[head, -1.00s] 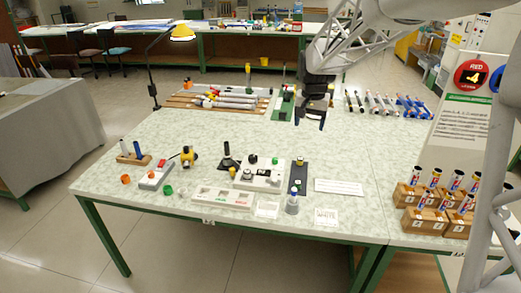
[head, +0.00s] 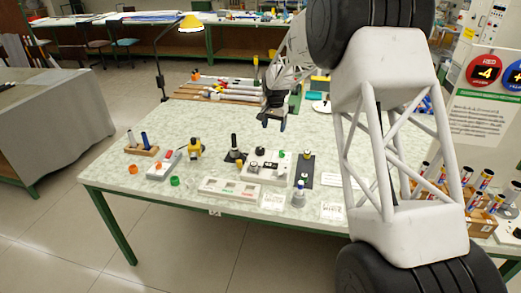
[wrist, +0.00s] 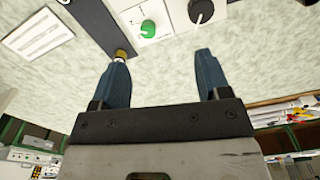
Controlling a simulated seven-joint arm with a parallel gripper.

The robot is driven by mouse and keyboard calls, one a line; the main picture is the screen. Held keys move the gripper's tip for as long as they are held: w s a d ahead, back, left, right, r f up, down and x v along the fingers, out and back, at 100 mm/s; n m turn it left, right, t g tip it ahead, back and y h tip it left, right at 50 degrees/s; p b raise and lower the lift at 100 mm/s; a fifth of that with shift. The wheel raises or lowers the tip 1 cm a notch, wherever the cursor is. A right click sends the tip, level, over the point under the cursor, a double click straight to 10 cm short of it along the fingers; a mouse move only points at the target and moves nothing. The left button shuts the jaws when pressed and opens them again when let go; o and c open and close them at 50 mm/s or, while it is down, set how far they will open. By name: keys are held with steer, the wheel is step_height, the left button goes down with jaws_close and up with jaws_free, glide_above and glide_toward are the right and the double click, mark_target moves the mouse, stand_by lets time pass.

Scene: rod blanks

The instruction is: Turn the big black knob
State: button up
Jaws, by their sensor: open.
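The big black knob (head: 260,151) sits on the back left of a white control panel (head: 230,187) on the table. In the wrist view the black knob (wrist: 200,10) shows at the top edge, partly cut off, with a white pointer mark. A green knob (head: 281,153) is beside it on the same panel; it also shows in the wrist view (wrist: 148,28). My gripper (head: 271,122) is above the table behind the panel, apart from the knob. In the wrist view its two blue fingers (wrist: 160,57) are spread wide with nothing between them.
A dark plate with a brass-coloured fitting (head: 307,152) lies right of the panel. A black upright handle (head: 234,145) stands on its left, near a yellow device (head: 195,148). Long rods (head: 225,92) lie at the back. The table between rods and panel is mostly clear.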

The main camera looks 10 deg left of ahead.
glide_above(260, 148)
step_height(260, 148, down, 8)
steer(key=shift+d+r, duration=0.1)
steer(key=shift+r, duration=0.05)
steer(key=shift+f, duration=3.95)
steer(key=c, duration=0.9)
